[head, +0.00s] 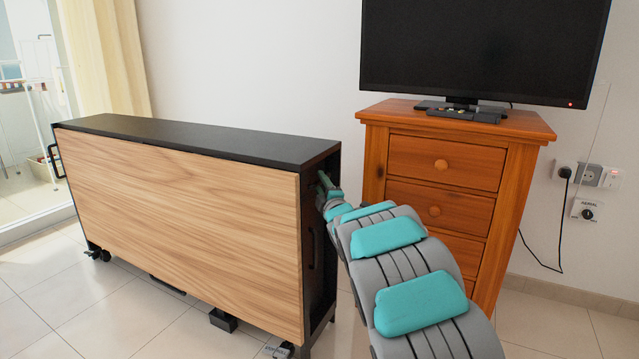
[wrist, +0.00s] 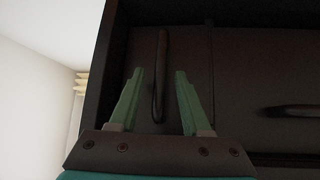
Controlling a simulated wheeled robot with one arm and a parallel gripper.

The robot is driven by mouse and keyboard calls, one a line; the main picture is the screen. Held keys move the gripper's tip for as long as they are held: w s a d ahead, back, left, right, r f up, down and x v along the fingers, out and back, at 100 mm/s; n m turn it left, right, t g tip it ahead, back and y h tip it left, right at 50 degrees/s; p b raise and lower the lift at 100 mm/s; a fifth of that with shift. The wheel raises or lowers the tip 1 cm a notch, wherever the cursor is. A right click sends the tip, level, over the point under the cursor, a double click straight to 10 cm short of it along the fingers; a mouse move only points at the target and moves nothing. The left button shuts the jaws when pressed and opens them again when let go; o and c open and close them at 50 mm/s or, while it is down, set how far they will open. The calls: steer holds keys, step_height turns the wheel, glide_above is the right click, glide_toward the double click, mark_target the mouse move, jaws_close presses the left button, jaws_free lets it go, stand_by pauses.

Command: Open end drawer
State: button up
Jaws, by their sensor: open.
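The end drawer (wrist: 143,52) has a dark front, set in the narrow end of a long black-topped cabinet (head: 200,136) with a wood-grain side. Its dark bar handle (wrist: 161,60) runs upright in the wrist view. My gripper (wrist: 159,72) is open, with one green finger on each side of the handle's line. I cannot tell whether the handle is fully between the fingers or still beyond them. The drawer looks shut. In the head view my gripper (head: 325,183) is at the cabinet's upper right end, and my arm hides part of that end.
A second dark handle (wrist: 290,110) is on the neighbouring panel. Tiled floor (head: 545,325) is clear at the lower right.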

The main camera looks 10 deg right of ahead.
steer(key=shift+w+a, duration=0.15)
steer(key=shift+w, duration=0.65)
steer(key=shift+c, duration=0.4)
steer(key=shift+r, duration=0.1)
jaws_close()
stand_by(0.4)
